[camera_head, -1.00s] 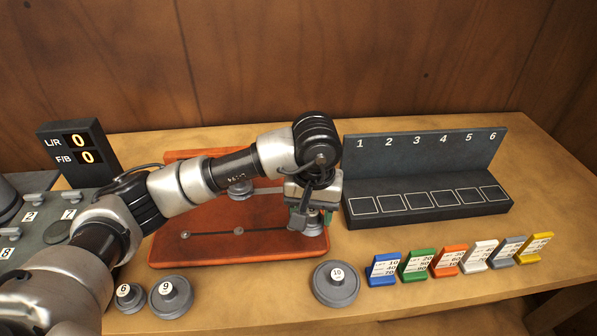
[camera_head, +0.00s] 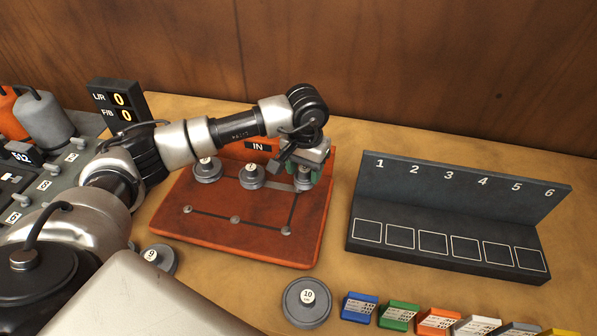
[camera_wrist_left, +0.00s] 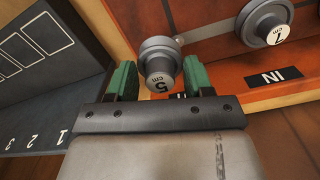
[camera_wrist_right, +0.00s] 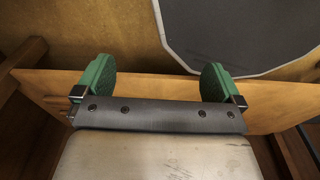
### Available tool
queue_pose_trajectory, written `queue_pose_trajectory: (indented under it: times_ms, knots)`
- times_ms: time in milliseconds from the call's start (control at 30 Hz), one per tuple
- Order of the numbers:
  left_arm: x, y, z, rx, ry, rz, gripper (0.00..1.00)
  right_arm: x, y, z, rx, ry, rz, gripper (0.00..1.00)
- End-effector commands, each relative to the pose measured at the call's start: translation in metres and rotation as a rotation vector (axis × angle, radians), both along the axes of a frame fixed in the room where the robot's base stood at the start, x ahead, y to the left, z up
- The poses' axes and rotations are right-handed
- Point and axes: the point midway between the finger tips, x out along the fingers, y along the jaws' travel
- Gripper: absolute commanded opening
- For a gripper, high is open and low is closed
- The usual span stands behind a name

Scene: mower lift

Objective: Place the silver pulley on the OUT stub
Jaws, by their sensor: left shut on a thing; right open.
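My left gripper (camera_head: 303,172) is over the back right of the red-brown board (camera_head: 215,235). It is shut on the knob of a silver-grey pulley (camera_wrist_left: 158,64) marked 5 cm, between its green fingers. In the head view the pulley (camera_head: 302,186) is partly hidden by the gripper; I cannot tell if it rests on the board. Two more grey pulleys (camera_head: 252,177) (camera_head: 207,171) stand along the board's back, near the IN label (camera_head: 258,146). Bare stubs (camera_head: 286,231) (camera_head: 235,219) show in front. No OUT label is readable. My right gripper (camera_wrist_right: 158,78) is open and empty.
A grey pulley marked 10 (camera_head: 307,304) and one marked 9 (camera_head: 158,258) lie on the table before the board. A dark numbered rack (camera_head: 455,215) stands right, with several coloured cards (camera_head: 398,314) in front. A display (camera_head: 118,103) reads zeros.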

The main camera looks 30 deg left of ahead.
Motion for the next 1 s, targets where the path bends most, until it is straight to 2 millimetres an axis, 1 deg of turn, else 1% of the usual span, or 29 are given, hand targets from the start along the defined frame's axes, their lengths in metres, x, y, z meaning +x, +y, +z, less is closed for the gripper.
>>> queue_pose_trajectory:
  times_ms: [33, 100, 233, 367, 533, 633, 867, 1000]
  knots:
    - [0.005, 0.009, -0.004, 0.000, 0.003, 0.005, 0.20, 0.001, 0.000, 0.006, -0.001, -0.001, 0.000, 0.98]
    - [0.012, 0.017, -0.010, -0.001, 0.001, 0.003, 0.20, 0.002, -0.001, 0.009, -0.002, -0.002, 0.001, 0.98]
    - [0.019, 0.027, -0.019, -0.001, -0.001, 0.001, 0.20, 0.006, -0.006, 0.011, -0.007, -0.009, 0.001, 0.98]
    - [0.020, 0.029, -0.025, -0.001, 0.000, -0.001, 0.20, 0.009, -0.009, 0.015, -0.011, -0.014, 0.000, 0.98]
    - [0.019, 0.028, -0.048, -0.002, 0.004, -0.001, 0.20, 0.010, -0.011, 0.026, -0.014, -0.015, -0.001, 0.98]
    - [0.020, 0.028, -0.059, -0.002, 0.001, -0.001, 0.20, 0.010, -0.011, 0.029, -0.014, -0.015, -0.001, 0.98]
    - [0.020, 0.028, -0.062, -0.001, -0.002, -0.001, 0.20, 0.010, -0.011, 0.027, -0.014, -0.015, -0.001, 0.98]
    - [0.020, 0.028, -0.066, -0.001, -0.002, -0.001, 0.20, 0.010, -0.011, 0.022, -0.013, -0.015, -0.001, 0.98]
